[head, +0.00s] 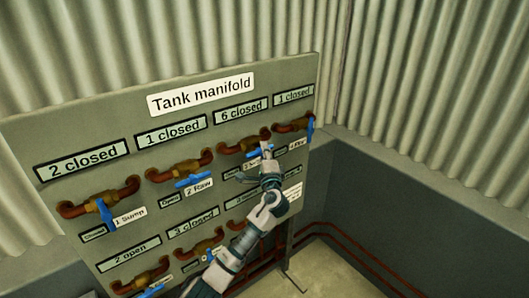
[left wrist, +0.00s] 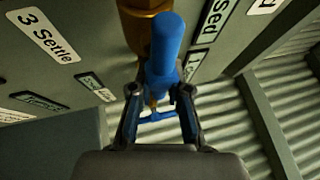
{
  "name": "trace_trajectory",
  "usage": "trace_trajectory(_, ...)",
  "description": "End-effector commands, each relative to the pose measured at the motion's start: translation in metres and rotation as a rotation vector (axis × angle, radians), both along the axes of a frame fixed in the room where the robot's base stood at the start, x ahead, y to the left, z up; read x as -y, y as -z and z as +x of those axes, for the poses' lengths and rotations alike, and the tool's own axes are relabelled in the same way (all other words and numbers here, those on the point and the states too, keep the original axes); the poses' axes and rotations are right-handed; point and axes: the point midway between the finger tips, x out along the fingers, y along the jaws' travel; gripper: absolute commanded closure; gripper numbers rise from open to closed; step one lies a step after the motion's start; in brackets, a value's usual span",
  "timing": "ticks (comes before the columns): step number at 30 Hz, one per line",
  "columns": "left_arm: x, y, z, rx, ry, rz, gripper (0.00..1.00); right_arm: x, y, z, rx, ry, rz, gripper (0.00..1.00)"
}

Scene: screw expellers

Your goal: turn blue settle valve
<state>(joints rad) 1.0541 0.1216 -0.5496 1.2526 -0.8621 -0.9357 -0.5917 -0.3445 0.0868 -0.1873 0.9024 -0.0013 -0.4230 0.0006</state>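The blue settle valve handle (left wrist: 164,50) hangs from a brass valve body (left wrist: 148,28) beside the "3 Settle" label (left wrist: 46,34) in the left wrist view. In the head view the handle (head: 255,153) is partly hidden by my left gripper (head: 267,150), which is in front of the panel's upper row. In the left wrist view, my left gripper's fingers (left wrist: 160,100) stand apart on both sides of the handle, with small gaps visible beside it. The display above this valve reads "6 closed" (head: 241,109). My right gripper is not in view.
The grey tank manifold panel (head: 60,137) carries several other valves on rust-red pipes, including Sump (head: 105,213) and Raw (head: 193,180). Another blue handle (head: 310,125) is close on the right. Corrugated walls stand behind, and red pipes (head: 350,243) run low at right.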

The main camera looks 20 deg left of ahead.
Motion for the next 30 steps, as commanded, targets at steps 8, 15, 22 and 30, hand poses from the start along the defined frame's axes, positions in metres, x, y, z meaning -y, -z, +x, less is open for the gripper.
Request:
trace_trajectory(8,0.000,0.003,0.000,-0.005,0.000,0.000,0.58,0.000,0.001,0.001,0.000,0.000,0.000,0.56)
trace_trajectory(15,0.004,0.005,-0.007,-0.003,0.001,0.001,0.58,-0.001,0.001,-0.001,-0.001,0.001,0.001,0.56)
trace_trajectory(22,0.022,0.017,-0.047,-0.005,0.003,0.000,0.58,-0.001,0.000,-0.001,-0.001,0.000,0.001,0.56)
trace_trajectory(30,0.042,0.030,-0.092,-0.006,0.002,0.000,0.58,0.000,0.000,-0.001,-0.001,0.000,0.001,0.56)
